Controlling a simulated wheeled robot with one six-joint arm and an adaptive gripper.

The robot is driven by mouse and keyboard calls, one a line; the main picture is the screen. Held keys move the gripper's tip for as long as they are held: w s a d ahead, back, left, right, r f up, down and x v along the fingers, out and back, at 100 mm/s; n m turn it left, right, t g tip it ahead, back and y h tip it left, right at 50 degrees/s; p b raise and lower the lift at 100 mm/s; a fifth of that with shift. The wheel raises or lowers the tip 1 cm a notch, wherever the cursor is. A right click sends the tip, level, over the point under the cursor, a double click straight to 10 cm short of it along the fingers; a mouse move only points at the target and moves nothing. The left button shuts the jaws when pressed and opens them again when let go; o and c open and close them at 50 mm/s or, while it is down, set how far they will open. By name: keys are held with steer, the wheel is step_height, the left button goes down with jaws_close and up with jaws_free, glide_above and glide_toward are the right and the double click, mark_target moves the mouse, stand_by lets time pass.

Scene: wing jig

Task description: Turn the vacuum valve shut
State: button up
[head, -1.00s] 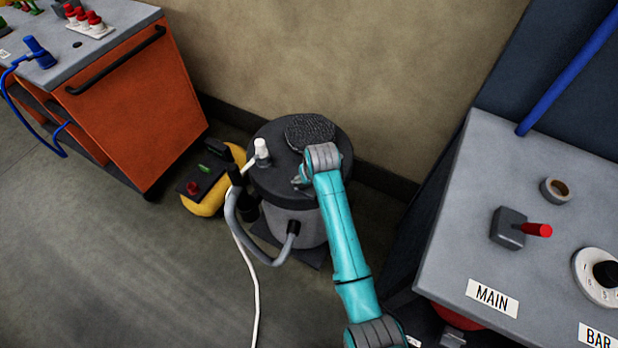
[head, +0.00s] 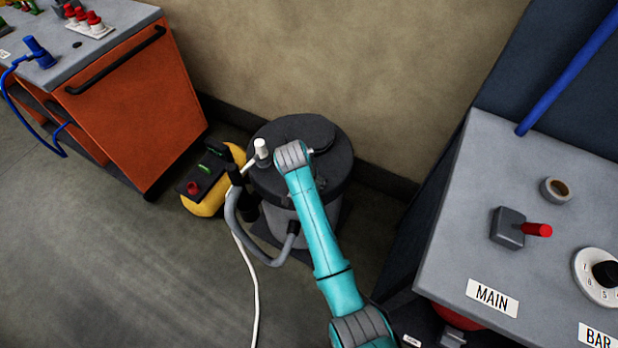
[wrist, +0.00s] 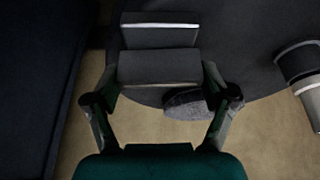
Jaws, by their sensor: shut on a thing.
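The dark lid (head: 335,165) of the grey drum (head: 312,228) lies under my arm by the wall. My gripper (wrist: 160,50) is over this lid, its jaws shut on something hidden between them. From its place I take this to be the vacuum valve's handle, but the valve itself does not show clearly. In the head view my arm's grey wrist hides most of that spot. A white fitting (head: 262,150) stands upright on the lid, left of my wrist; it also shows at the right edge of the wrist view (wrist: 308,88).
A grey hose (head: 240,235) and a white line run from the drum. A yellow pump unit (head: 206,205) sits left of it. An orange cabinet (head: 140,110) stands at left. A grey bench (head: 455,230) with a red-handled lever (head: 537,230) is at right. Floor at front left is clear.

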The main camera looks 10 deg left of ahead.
steer(key=shift+m, duration=0.4)
steer(key=o, duration=1)
steer(key=v, duration=1.2)
steer(key=shift+a, duration=0.15)
